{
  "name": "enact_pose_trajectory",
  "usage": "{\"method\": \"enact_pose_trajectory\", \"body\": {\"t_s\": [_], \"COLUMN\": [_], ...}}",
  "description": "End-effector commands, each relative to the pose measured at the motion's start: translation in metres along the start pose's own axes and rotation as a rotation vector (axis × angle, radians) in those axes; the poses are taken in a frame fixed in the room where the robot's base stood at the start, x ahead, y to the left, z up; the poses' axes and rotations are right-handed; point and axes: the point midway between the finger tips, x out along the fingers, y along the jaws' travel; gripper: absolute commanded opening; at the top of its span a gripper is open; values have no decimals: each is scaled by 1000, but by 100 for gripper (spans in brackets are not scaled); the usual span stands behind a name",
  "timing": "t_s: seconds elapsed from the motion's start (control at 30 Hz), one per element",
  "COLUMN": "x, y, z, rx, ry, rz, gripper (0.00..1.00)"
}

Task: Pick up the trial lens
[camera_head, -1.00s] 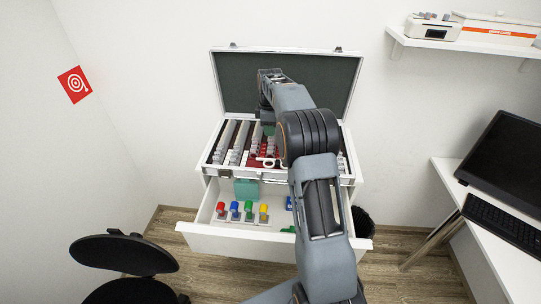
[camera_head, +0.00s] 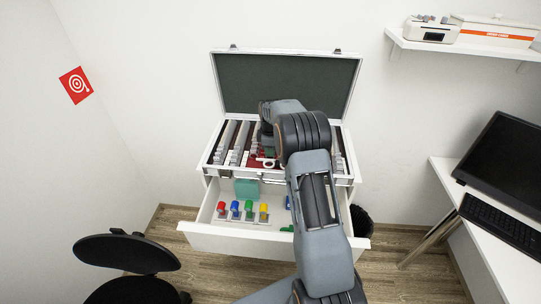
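The open trial lens case (camera_head: 207,160) stands on top of a white drawer cabinet, with its dark-lined lid raised at the back. Rows of small lenses (camera_head: 234,156) with pale and red tabs fill its slots. My gripper (camera_head: 268,143) is over the middle of the case, pointing down among the rows. My own arm covers most of it and the right-middle part of the case. The fingertips are too hidden to tell whether they are open or hold a lens. I cannot tell which lens is the one named.
The cabinet's drawer (camera_head: 230,240) is pulled out below, holding red, blue, green and yellow items and a teal box (camera_head: 246,188). A chair (camera_head: 125,254) is at lower left, a desk with monitor (camera_head: 510,160) at right, a shelf (camera_head: 465,47) at upper right.

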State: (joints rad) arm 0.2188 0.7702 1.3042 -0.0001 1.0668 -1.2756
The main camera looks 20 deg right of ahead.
Motion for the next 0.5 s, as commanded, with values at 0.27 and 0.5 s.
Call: {"method": "enact_pose_trajectory", "body": {"t_s": [0.27, 0.5], "x": [0, 0], "y": [0, 0], "z": [0, 0], "rx": [0, 0], "ry": [0, 0], "rz": [0, 0], "gripper": [7, 0]}}
